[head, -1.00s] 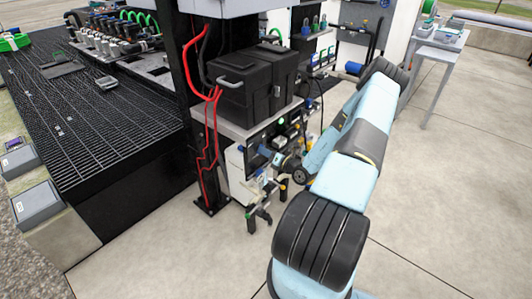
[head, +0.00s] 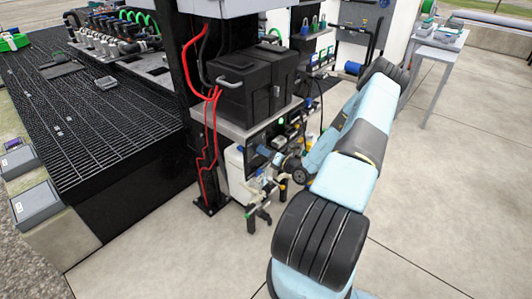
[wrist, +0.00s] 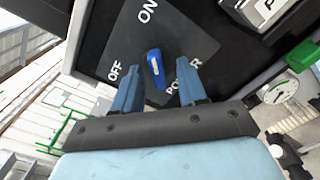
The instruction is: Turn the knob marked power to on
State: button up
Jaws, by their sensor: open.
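The power knob (wrist: 155,69) is blue with a pale pointer mark and sits on a dark grey plate (wrist: 190,35) lettered ON, OFF and POWER. In the wrist view the plate looks rotated, with ON at the top, OFF at the left and POWER at the lower right. My gripper (wrist: 157,85) is open, with one blue finger on each side of the knob's lower end. I cannot tell whether the fingers touch it. In the head view my gripper (head: 278,158) is small beside the equipment under the shelf, and the knob cannot be made out.
A green part (wrist: 303,56) and a round gauge (wrist: 280,92) lie to the right in the wrist view. In the head view a black case (head: 253,82) stands on the shelf above, and red cables (head: 205,150) hang to its left.

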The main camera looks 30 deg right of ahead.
jog(key=v, duration=1.3)
jog(key=shift+s, duration=0.4)
jog(key=s+a+r+n+g+y, duration=0.1)
jog(key=a+r+n+g+y, duration=0.1)
jog(key=a+r+n+g, duration=0.9)
jog(key=s+a+r+n+g+y, duration=0.1)
jog(key=a+r+n+g+y, duration=0.25)
jog(key=a+r+n, duration=0.85)
jog(key=s+a+r+n+t+h, duration=0.1)
jog(key=s+r+n+h, duration=0.5)
jog(key=s+r+n, duration=0.3)
jog(key=s+a+r+n+t+h, duration=0.2)
jog(key=s+r+n+h, duration=0.3)
jog(key=s+r+n, duration=0.4)
jog(key=shift+s+r+h, duration=0.3)
jog(key=shift+r+h, duration=0.05)
jog(key=shift+r, duration=3.25)
